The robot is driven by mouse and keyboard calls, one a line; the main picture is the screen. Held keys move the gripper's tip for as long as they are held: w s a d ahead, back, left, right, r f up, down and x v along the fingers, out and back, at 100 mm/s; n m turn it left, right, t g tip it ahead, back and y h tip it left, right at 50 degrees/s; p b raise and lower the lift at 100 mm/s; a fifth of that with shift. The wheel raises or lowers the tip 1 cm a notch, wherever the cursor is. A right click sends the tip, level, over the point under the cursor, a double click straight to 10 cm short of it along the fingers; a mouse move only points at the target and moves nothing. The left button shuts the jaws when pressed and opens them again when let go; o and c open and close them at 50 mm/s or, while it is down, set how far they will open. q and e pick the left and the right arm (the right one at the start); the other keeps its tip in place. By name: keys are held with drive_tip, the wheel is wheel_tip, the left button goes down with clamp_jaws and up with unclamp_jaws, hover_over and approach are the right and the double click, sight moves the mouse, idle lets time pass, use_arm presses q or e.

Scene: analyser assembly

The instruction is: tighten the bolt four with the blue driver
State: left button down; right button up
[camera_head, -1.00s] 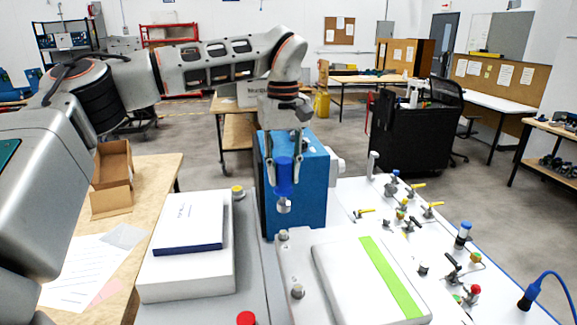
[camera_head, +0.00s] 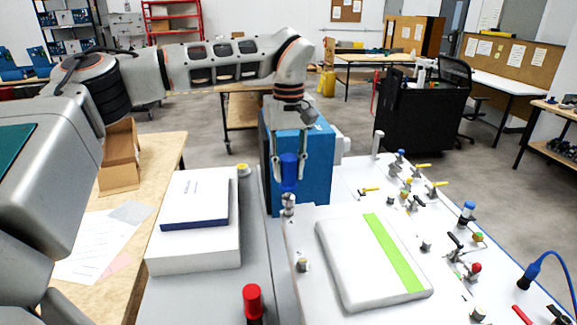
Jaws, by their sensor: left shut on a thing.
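My left gripper (camera_head: 290,178) is shut on the blue driver (camera_head: 288,168), which it holds upright with the metal end (camera_head: 288,198) pointing down. This end is right over a bolt (camera_head: 288,212) at the far left corner of the light panel (camera_head: 305,290). They look touching or almost touching; I cannot tell which. Another bolt (camera_head: 303,265) stands nearer on the panel's left side. No number on the bolts is readable, so I cannot tell which is bolt four. My right gripper is not in view.
A blue box (camera_head: 316,185) stands just behind the driver. A white pad with a green stripe (camera_head: 340,265) lies on the panel. A red cylinder (camera_head: 252,300) stands in front, and white boxes (camera_head: 193,250) are at left. Valves and fittings (camera_head: 455,245) crowd the right side.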

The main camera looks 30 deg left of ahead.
use_arm(q)
drive_tip(key=shift+f, duration=1.3)
idle(1.6)
drive_tip(key=m, duration=0.3)
drive_tip(key=shift+m, duration=0.3)
drive_tip(key=m, duration=0.4)
drive_tip(key=shift+m, duration=0.3)
drive_tip(key=c, duration=1.8)
unclamp_jaws()
drive_tip(key=shift+o, duration=0.2)
